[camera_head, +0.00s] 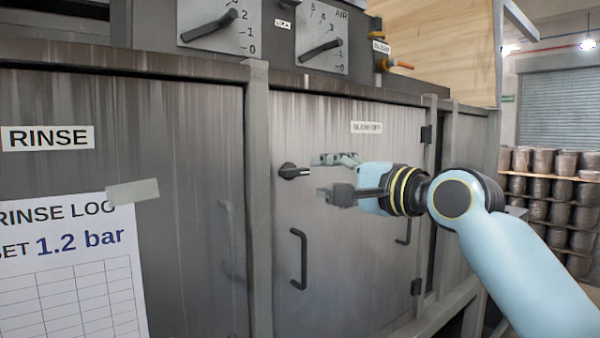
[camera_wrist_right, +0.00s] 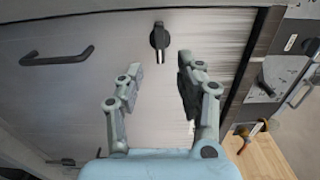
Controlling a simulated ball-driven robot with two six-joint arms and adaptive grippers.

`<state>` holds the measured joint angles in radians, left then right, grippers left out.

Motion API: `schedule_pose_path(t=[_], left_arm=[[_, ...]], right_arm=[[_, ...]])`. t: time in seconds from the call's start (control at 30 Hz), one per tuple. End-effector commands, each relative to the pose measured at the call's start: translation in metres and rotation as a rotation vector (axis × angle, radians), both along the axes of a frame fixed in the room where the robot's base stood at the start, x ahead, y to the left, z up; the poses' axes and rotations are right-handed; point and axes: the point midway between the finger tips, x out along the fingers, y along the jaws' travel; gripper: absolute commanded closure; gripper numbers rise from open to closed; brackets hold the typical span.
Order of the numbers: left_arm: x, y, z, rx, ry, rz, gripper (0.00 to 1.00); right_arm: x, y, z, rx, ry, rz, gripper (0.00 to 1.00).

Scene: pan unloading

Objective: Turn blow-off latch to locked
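The blow-off latch (camera_head: 293,171) is a small black turn knob on the grey metal door labelled BLOW-OFF (camera_head: 367,127). In the head view its handle lies roughly level, pointing right. It also shows in the right wrist view (camera_wrist_right: 159,38), ahead of and between the fingertips. My right gripper (camera_head: 336,177) is open and empty, to the right of the latch and apart from it. Its two fingers show in the right wrist view (camera_wrist_right: 158,75) with a wide gap. My left gripper is in neither view.
A black door handle (camera_head: 299,258) stands below the latch. Dials (camera_head: 321,40) and levers sit above. A RINSE door (camera_head: 60,200) with a log sheet (camera_head: 75,270) is at left. Stacked pots (camera_head: 543,161) stand far right.

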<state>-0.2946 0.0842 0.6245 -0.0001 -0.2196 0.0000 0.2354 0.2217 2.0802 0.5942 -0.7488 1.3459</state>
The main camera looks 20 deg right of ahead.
Motion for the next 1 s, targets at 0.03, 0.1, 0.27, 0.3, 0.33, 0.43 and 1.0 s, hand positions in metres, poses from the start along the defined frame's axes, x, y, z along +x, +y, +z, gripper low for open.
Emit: schedule_pose_path(t=[0.03, 0.1, 0.27, 0.3, 0.33, 0.43, 1.0], left_arm=[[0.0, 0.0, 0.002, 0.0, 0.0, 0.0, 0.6], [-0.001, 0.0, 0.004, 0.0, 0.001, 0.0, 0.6], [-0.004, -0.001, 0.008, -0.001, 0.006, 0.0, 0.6], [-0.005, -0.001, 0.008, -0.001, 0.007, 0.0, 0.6], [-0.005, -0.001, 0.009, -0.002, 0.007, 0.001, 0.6], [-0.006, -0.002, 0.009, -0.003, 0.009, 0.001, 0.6], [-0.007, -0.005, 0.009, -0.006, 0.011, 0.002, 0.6]], right_arm=[[0.011, 0.004, 0.002, 0.007, -0.001, -0.001, 0.63], [0.025, 0.009, 0.002, 0.005, 0.0, 0.0, 0.63], [0.052, 0.02, 0.002, 0.002, 0.001, 0.001, 0.63], [0.057, 0.021, 0.001, 0.002, 0.001, -0.001, 0.63], [0.061, 0.022, 0.001, 0.002, 0.001, -0.001, 0.63], [0.07, 0.025, 0.0, 0.002, 0.001, -0.001, 0.63], [0.074, 0.026, -0.001, -0.001, 0.001, -0.001, 0.92]])
